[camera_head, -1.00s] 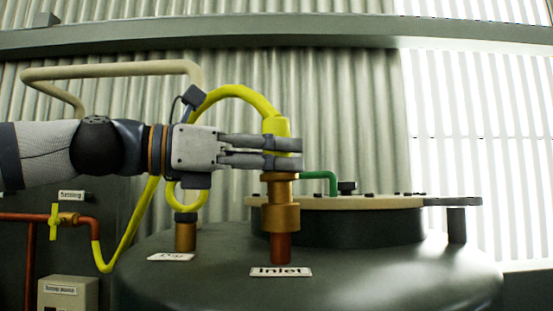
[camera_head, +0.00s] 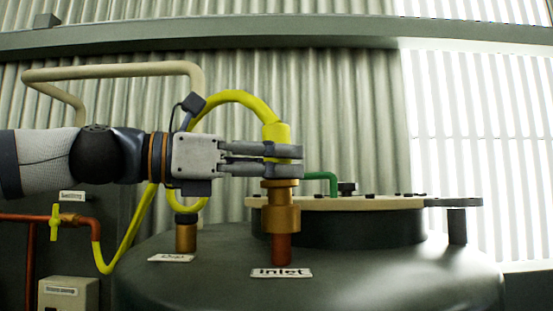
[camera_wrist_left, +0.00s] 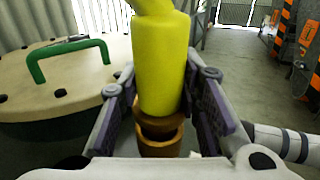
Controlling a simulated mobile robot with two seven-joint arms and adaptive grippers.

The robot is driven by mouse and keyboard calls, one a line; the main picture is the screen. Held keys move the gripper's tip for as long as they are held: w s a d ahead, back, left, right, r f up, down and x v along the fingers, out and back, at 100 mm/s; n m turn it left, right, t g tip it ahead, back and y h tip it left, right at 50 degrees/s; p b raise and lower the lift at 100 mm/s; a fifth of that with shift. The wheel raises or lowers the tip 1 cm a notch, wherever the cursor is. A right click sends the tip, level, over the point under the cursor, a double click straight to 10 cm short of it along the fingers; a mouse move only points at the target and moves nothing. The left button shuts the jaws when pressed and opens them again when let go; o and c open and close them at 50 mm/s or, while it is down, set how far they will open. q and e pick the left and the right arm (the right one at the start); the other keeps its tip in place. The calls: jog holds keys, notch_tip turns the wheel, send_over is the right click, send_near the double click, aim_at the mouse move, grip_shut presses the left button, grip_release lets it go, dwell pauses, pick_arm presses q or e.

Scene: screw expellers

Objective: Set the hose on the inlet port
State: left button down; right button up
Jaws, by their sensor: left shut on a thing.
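My left gripper (camera_head: 298,160) is shut on the thick end of the yellow hose (camera_head: 240,97), directly over the inlet port. The hose end also shows upright between the fingers in the left wrist view (camera_wrist_left: 160,65). The inlet port (camera_head: 281,217) is a brass fitting on a copper pipe, behind an "Inlet" label. In the left wrist view, the port's brass rim (camera_wrist_left: 160,146) and dark opening show just below the hose end. I cannot tell whether the hose end is inside the port. The fingers hide their contact in the head view. My right gripper is not in view.
The dark tank (camera_head: 400,265) carries a pale lid (camera_head: 350,203) with a green handle (camera_head: 331,180) right of the port. Another brass port (camera_head: 186,236) stands to the left. A copper pipe with a yellow valve (camera_head: 55,221) is at far left.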

pick_arm(q)
jog(key=shift+f, duration=0.6)
jog(key=c, duration=1.4)
grip_release()
jog(key=shift+c, duration=0.2)
jog(key=v, duration=1.1)
jog(key=shift+f, duration=0.1)
